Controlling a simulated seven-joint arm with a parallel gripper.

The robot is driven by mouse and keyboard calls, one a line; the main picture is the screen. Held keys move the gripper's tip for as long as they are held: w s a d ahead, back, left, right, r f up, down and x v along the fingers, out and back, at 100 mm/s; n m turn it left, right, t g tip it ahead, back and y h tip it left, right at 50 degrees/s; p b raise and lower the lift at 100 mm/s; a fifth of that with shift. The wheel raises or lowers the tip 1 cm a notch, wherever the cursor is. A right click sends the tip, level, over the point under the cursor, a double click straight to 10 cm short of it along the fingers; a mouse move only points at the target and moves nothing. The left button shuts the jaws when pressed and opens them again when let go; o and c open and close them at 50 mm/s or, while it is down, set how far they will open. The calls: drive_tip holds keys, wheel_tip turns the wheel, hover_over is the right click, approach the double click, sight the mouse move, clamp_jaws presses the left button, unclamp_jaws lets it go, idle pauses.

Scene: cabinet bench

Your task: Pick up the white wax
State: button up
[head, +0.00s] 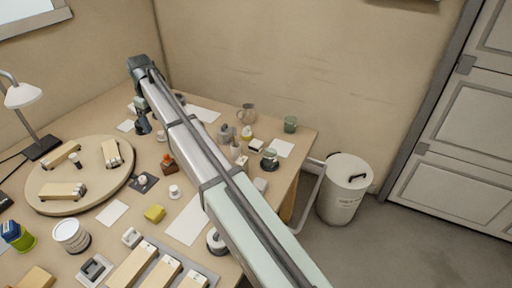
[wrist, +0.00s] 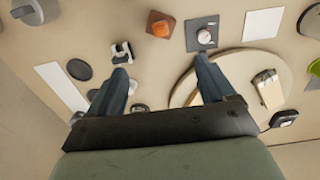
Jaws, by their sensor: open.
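My gripper (wrist: 160,65) is open and empty in the wrist view, its two blue-grey fingers spread over bare bench. In the head view my gripper (head: 143,126) hangs at the far left part of the bench. I cannot tell for certain which thing is the white wax. A small round white piece (wrist: 205,34) on a dark square mat lies beyond the right finger, apart from it. A small black-and-white item (wrist: 122,52) lies just beyond the left fingertip. Another small white piece (head: 174,191) stands near the middle of the bench in the head view.
A round wooden board (head: 80,175) with several wooden blocks is at left, near a lamp (head: 24,97). An orange item on a brown block (wrist: 160,25) lies ahead of the fingers. Mugs and jars crowd the right part. My arm hides part of the bench.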

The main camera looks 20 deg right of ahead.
drive_tip(key=w+d+m, duration=0.3)
drive_tip(key=d+m, duration=0.6)
drive_tip(key=d, duration=1)
drive_tip(key=m, duration=0.9)
hover_over(256, 143)
wheel_tip(256, 143, down, 8)
wheel_tip(256, 143, down, 14)
drive_tip(key=shift+f, duration=0.1)
drive_tip(key=c, duration=1.1)
